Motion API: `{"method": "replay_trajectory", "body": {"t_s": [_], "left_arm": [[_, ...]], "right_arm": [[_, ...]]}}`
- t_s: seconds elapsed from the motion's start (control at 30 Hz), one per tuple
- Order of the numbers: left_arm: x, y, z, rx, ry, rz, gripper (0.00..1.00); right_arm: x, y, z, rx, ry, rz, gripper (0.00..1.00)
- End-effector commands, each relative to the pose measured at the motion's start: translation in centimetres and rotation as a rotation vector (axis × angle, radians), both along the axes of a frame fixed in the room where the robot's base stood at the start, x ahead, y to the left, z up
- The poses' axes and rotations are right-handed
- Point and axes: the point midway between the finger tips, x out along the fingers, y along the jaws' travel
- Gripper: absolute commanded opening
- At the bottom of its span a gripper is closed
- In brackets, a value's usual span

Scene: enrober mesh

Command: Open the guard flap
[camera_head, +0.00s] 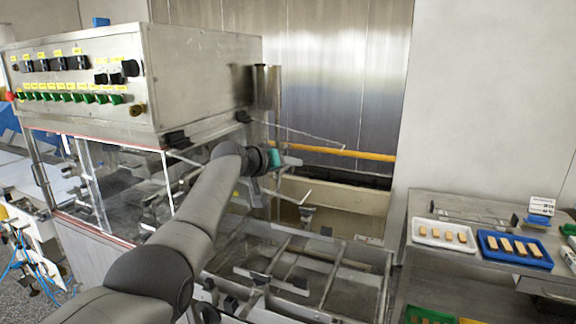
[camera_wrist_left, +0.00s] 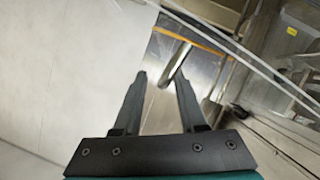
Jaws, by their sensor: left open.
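The guard flap (camera_head: 308,134) looks like a clear, thin-edged panel at the open end of the steel machine, below the control box. Its pale edge slants down to the right in the head view. In the left wrist view a clear panel edge (camera_wrist_left: 222,42) runs diagonally across the upper right. My left gripper (camera_head: 294,162) is close to the flap in the head view; whether it touches is unclear. Its two dark fingers (camera_wrist_left: 155,78) are apart with nothing between them. My right gripper is not in view.
The control box (camera_head: 78,80) with rows of switches sits above the clear-sided housing. An orange bar (camera_head: 362,155) runs behind the flap. An open metal frame (camera_head: 345,262) lies below. At right, a steel table (camera_head: 463,206) holds a white tray (camera_head: 421,239) and blue tray (camera_head: 489,252) with bars.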

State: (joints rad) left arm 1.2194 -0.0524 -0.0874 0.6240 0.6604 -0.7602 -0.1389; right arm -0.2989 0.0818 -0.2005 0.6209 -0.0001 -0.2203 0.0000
Motion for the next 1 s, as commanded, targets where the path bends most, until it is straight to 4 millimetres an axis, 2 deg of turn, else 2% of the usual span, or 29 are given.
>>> {"method": "replay_trajectory", "body": {"t_s": [0.43, 1.0], "left_arm": [[-0.9, 0.7, 0.2, 0.002, 0.002, 0.001, 0.41], [-4.6, 2.8, 1.8, 0.003, 0.0, 0.001, 0.41]], "right_arm": [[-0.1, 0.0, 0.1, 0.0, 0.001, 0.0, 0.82], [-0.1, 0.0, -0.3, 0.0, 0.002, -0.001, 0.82]]}}
